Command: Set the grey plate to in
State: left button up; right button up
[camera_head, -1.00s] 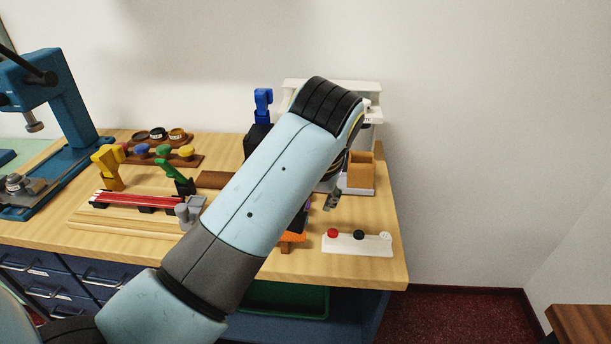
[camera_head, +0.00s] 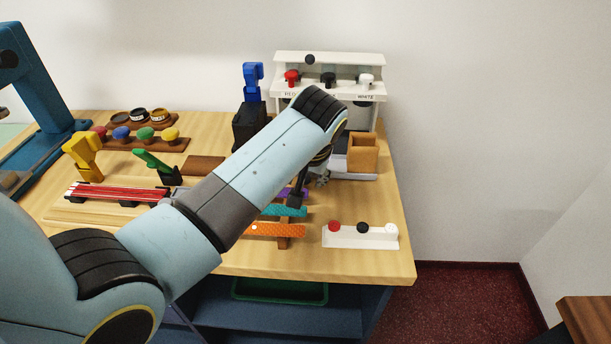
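A pale grey plate (camera_head: 352,173) lies at the foot of the white dispenser, with an open wooden box (camera_head: 363,154) standing at its right part. Its left part is hidden behind my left arm and wrist. My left gripper (camera_head: 308,190) hangs below the wrist, just left of the visible plate and above the coloured strips. It is small, dark and partly covered by the arm, so I cannot tell whether its fingers are open or touch anything. My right gripper is not in view.
The white dispenser (camera_head: 333,95) has red, black and white knobs. A white block (camera_head: 346,240) with red, black and white buttons stands at the front right. Teal and orange strips (camera_head: 264,229) lie below the gripper. A blue clamp-like tool (camera_head: 253,82) stands behind the arm.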

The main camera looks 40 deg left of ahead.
pick_arm(q)
jog(key=shift+a+f, duration=0.1)
jog(key=shift+f, duration=0.25)
grip_shut()
jog(key=shift+w, duration=0.1)
